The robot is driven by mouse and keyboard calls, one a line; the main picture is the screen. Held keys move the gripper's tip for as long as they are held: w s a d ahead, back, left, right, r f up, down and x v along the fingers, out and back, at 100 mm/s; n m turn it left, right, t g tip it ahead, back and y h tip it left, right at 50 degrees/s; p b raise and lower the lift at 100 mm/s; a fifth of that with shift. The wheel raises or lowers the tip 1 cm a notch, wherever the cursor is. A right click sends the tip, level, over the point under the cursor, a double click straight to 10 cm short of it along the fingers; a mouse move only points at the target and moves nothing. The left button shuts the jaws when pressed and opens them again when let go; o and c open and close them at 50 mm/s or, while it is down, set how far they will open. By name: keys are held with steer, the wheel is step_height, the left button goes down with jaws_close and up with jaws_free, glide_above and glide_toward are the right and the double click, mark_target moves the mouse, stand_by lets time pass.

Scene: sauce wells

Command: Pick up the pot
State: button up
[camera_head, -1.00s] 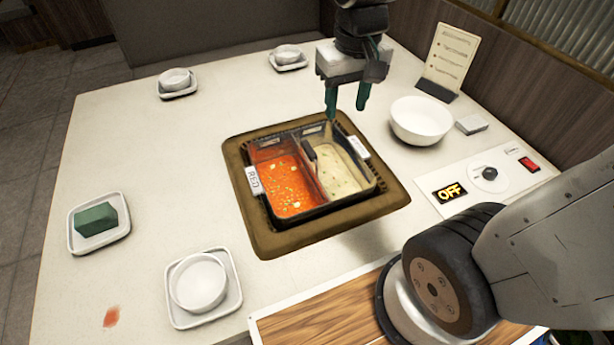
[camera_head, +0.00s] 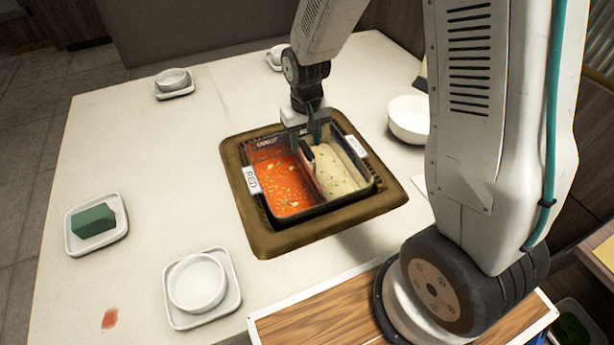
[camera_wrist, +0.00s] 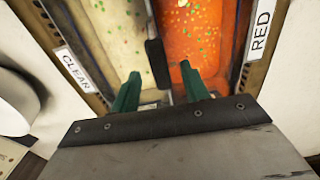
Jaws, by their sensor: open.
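The pot (camera_head: 330,207) is a dark square vessel set in the table, with a divider between red broth (camera_head: 281,184) on the left and pale broth (camera_head: 338,171) on the right. A dark handle (camera_head: 306,153) stands by the divider; it also shows in the wrist view (camera_wrist: 157,62). My gripper (camera_head: 306,142) is open and empty, with its green fingers pointing down over the pot's far side.
A brown surround (camera_head: 243,205) frames the pot, with a RED label (camera_head: 252,181) on its left. A white bowl (camera_head: 408,118) stands to the right. A dish on a tray (camera_head: 197,284) is at front left, and a green block (camera_head: 93,221) lies on another tray.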

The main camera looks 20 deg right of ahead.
mark_target(306, 147)
steer(key=f, duration=0.3)
steer(key=shift+s+f, duration=0.2)
steer(key=shift+f, duration=0.1)
steer(key=c, duration=1)
steer(key=shift+r, duration=0.1)
steer(key=shift+w, duration=0.1)
